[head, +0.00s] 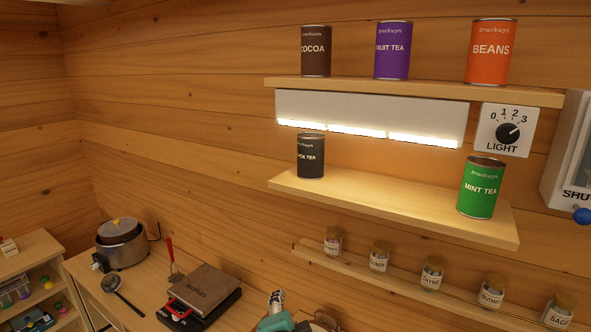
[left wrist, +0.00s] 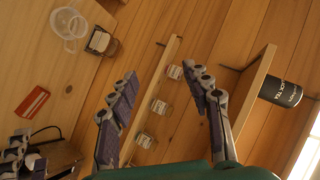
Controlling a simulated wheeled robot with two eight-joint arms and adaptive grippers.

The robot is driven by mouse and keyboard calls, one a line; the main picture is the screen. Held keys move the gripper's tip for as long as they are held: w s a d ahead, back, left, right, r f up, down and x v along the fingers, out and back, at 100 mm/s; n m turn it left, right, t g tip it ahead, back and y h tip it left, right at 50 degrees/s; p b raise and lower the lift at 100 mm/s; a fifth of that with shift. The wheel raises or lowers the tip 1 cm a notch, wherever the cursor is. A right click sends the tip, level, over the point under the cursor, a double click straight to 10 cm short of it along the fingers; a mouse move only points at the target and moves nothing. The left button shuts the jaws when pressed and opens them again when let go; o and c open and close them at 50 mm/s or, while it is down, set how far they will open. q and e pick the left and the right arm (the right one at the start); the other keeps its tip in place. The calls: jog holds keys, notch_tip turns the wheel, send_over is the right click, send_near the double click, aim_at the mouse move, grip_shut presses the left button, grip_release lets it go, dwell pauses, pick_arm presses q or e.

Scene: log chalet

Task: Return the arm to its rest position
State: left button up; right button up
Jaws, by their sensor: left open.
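My left gripper (left wrist: 164,88) shows in the left wrist view with its two jointed fingers spread wide. It is open and nothing is between the fingers. Behind the gap are the log wall and the lower rail of spice jars (left wrist: 159,106). In the head view a teal and metal part of mine (head: 276,322) pokes up at the bottom edge, mostly cut off. Part of another jointed gripper (left wrist: 22,152), likely my right one, shows at the lower left of the left wrist view; its jaws cannot be made out.
Shelves stand close by: a dark tea can (head: 311,157) and mint tea can (head: 481,187) on the lower shelf (head: 390,207), several cans above. A spice rail (head: 400,284) runs below.

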pick_arm(q)
jog(key=s+a+f+n+g+b, duration=0.1)
jog(key=s+a+f+n+b, duration=0.2)
jog(key=f, duration=0.9)
jog(key=s+a+f+n+g+b, duration=0.2)
jog(key=a+f+n+b, duration=0.4)
jog(key=f, duration=0.6)
jog(key=s+a+f+n+g+b, duration=0.2)
jog(key=s+a+f+n+b, duration=0.2)
jog(key=a+f+b, duration=0.3)
notch_tip(320, 180, down, 6)
jog(key=shift+s+r, duration=0.25)
jog(key=shift+s, duration=0.1)
